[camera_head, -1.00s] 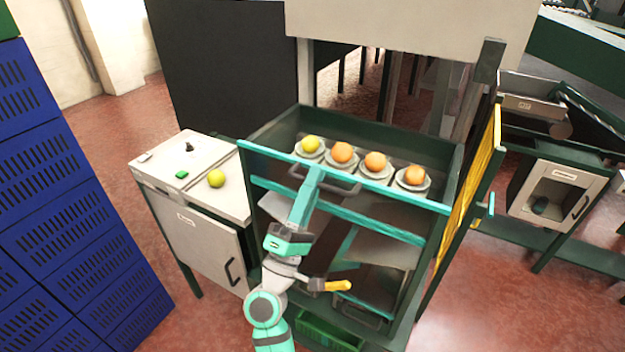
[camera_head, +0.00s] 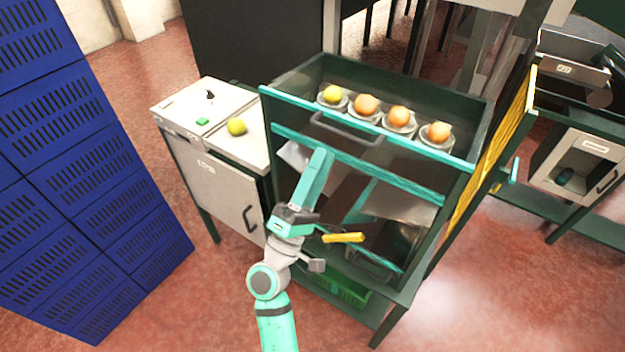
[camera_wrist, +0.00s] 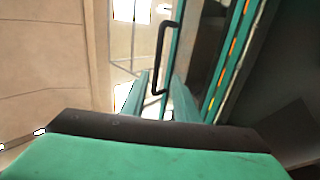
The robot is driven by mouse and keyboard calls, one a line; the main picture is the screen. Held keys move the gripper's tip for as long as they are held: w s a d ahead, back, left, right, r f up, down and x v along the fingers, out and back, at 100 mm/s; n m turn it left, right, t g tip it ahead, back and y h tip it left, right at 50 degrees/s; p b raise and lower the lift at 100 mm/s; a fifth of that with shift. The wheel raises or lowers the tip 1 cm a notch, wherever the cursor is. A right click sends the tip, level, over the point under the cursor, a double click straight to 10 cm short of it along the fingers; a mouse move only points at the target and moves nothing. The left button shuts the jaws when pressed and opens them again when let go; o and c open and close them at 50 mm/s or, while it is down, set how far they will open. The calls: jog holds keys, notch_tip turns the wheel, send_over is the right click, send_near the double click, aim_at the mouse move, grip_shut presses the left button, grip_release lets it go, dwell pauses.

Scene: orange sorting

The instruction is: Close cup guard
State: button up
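The cup guard (camera_head: 368,129) is a teal-edged panel with a dark handle (camera_head: 340,131) on the front of the green machine. The handle also shows in the wrist view (camera_wrist: 161,58). Behind the guard's top edge, several cups hold a yellow fruit (camera_head: 332,94) and oranges (camera_head: 366,104). In the head view my arm reaches up in front of the machine, its teal end below and left of the handle. In the wrist view my gripper (camera_wrist: 154,95) has its two teal fingers apart. The handle's end lies ahead, in line with the gap, and I see no contact.
A pale cabinet (camera_head: 216,185) with a yellow-green fruit (camera_head: 237,127) on top stands left of the machine. Blue crates (camera_head: 75,160) are stacked at the far left. A yellow bar (camera_head: 343,238) is beside my arm. Red floor lies open at the front right.

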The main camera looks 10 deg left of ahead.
jog(key=shift+v, duration=2.05)
jog(key=shift+d+f, duration=0.1)
jog(key=s+d+f+m+g+y, duration=0.2)
jog(key=s+f+g+y, duration=0.25)
jog(key=f, duration=0.85)
jog(key=s+d+f+m+g+y, duration=0.15)
jog(key=s+f+g+y, duration=0.35)
jog(key=f, duration=0.8)
jog(key=s+d+m, duration=0.3)
jog(key=s+m, duration=0.2)
jog(key=s, duration=0.6)
jog(key=s+d+m, duration=0.3)
jog(key=s+m, duration=0.2)
jog(key=s, duration=0.5)
jog(key=shift+s+d, duration=0.4)
jog(key=shift+o, duration=0.4)
jog(key=shift+d+r+m+h, duration=0.1)
jog(key=shift+m+h, duration=0.15)
jog(key=shift+h, duration=0.1)
